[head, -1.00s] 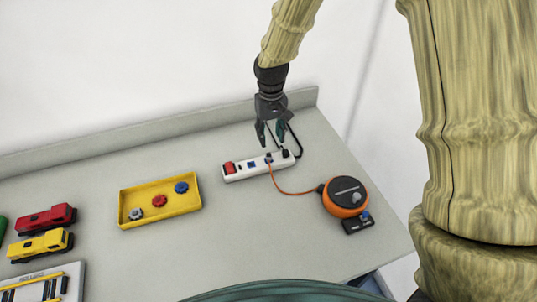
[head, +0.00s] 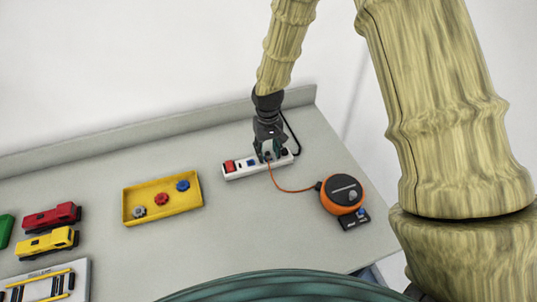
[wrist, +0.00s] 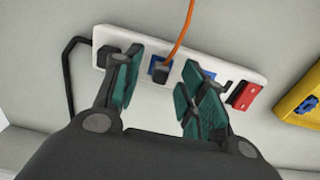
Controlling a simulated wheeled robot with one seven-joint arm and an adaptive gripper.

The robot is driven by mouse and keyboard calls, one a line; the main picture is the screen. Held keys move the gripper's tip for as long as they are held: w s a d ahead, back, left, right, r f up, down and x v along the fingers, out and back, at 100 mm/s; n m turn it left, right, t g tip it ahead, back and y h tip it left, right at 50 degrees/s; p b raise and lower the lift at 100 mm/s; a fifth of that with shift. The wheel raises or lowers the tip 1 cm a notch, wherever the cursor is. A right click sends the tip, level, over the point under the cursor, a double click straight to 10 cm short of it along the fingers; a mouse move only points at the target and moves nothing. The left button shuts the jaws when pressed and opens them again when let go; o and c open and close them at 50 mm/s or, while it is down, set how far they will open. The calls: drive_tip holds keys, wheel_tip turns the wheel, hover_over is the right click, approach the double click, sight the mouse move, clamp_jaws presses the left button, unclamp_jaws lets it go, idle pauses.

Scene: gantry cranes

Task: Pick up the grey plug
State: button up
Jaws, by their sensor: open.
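The white power strip (head: 238,174) lies on the bench and also shows in the wrist view (wrist: 230,65). A dark grey plug (wrist: 161,76) with an orange cord sits in a blue-framed socket on it. In the head view the plug is mostly hidden by my gripper (head: 267,154). In the wrist view my gripper (wrist: 160,70) is open, with its green-padded fingers on either side of the plug. I see a gap on both sides, and I cannot tell whether the fingers reach down to its level.
A black plug (wrist: 108,54) with a black cable sits close to one finger. The orange cord runs to an orange reel (head: 342,192). A red switch (wrist: 245,95) is at the strip's end. A yellow tray (head: 134,218) with knobs and toy trucks (head: 50,218) stand left.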

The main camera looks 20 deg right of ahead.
clamp_jaws()
idle(0.4)
